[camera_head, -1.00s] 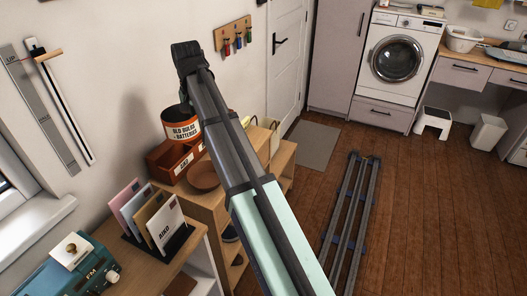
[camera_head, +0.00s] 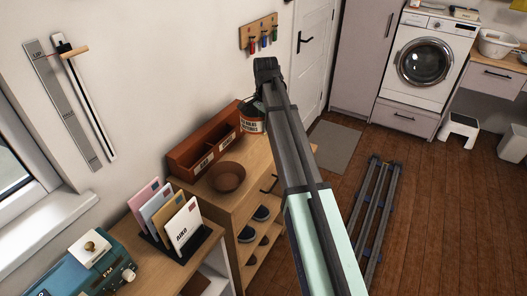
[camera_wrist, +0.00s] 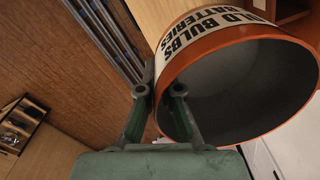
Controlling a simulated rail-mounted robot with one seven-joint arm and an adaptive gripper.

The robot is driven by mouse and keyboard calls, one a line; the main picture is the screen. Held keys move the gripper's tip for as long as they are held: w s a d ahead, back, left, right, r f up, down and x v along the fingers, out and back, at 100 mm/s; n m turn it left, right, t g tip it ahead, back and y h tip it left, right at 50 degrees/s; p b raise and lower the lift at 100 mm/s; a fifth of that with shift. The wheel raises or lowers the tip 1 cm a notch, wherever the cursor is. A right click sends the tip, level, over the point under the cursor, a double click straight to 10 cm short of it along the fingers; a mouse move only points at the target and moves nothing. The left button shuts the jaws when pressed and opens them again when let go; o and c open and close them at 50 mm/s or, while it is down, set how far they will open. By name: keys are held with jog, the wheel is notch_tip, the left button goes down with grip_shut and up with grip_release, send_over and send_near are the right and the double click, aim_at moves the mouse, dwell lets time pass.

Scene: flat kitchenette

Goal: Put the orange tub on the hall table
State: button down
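The orange tub (camera_head: 250,125) has a white label with lettering about old bulbs and batteries. In the head view it is at the far end of the wooden shoe cabinet, right of the letter-box organiser, partly hidden by my arm. In the wrist view the tub (camera_wrist: 235,42) is tilted in the picture, its dark open mouth facing the camera. My gripper (camera_wrist: 162,92) is closed across its rim, one finger inside and one outside. Whether the tub's base touches the cabinet is hidden. Which surface is the hall table I cannot tell; the cabinet top (camera_head: 258,168) has bare wood.
A brown bowl (camera_head: 227,178) and a reddish-brown organiser (camera_head: 195,155) stand on the cabinet. A key rack (camera_head: 258,35) hangs on the wall behind.

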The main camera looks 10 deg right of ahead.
aim_at(265, 159)
notch_tip(265, 159, down, 13)
jog(key=p, duration=0.2)
jog(key=shift+p, duration=0.3)
jog(key=shift+f, duration=0.1)
jog(key=shift+f, duration=0.1)
jog(key=c, duration=1.3)
grip_release()
notch_tip(265, 159, up, 12)
jog(key=b, duration=0.3)
jog(key=shift+s+d+r, duration=0.1)
jog(key=shift+r, duration=0.1)
